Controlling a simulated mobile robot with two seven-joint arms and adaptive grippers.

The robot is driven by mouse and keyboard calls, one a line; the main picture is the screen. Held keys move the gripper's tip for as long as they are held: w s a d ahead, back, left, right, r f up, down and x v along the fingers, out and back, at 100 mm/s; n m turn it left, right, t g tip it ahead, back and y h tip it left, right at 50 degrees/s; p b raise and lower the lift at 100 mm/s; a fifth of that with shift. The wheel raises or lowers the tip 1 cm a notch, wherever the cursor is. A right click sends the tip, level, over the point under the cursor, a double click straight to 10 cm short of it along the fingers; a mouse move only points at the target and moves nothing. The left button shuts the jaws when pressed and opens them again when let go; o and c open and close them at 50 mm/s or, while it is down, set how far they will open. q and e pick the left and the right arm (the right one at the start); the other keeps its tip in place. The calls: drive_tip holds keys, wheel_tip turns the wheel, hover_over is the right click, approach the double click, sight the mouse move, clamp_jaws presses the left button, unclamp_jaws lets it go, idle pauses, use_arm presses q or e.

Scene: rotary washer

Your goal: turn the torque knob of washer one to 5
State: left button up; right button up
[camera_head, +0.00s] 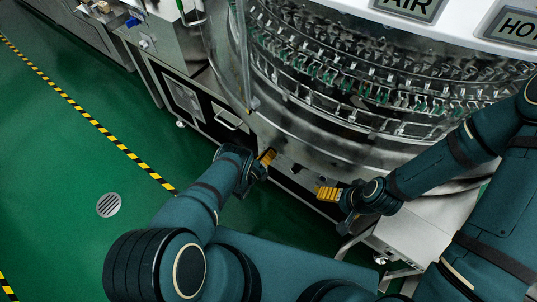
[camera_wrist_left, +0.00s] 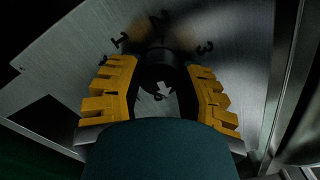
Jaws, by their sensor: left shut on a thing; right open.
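The washer (camera_head: 300,152) is a large round metal machine with rows of clips, filling the upper right of the head view. In the left wrist view the torque knob (camera_wrist_left: 157,72) is a dark round knob on a brushed metal plate. Dark digits 1, 2 and 3 show on the plate around its far side; other marks are partly hidden by my fingers. A white arrow (camera_wrist_left: 164,89) points down and slightly right. My left gripper (camera_head: 268,157) is shut on the knob, its yellow fingers on both sides. My right gripper (camera_head: 328,193) is open and empty beside the washer's lower front.
A metal cabinet (camera_head: 190,100) with a handle stands left of the washer. A pale metal box (camera_head: 415,235) sits low at the right. The green floor (camera_head: 60,170) at the left is clear, with a yellow-black stripe and a round drain (camera_head: 109,204).

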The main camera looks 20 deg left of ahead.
use_arm(q)
drive_tip(key=m, duration=0.4)
drive_tip(key=shift+w+r+m, duration=0.1)
drive_tip(key=shift+m, duration=0.3)
idle(0.4)
drive_tip(key=o, duration=1.2)
drive_tip(key=shift+o, duration=0.2)
drive_tip(key=v, duration=1.2)
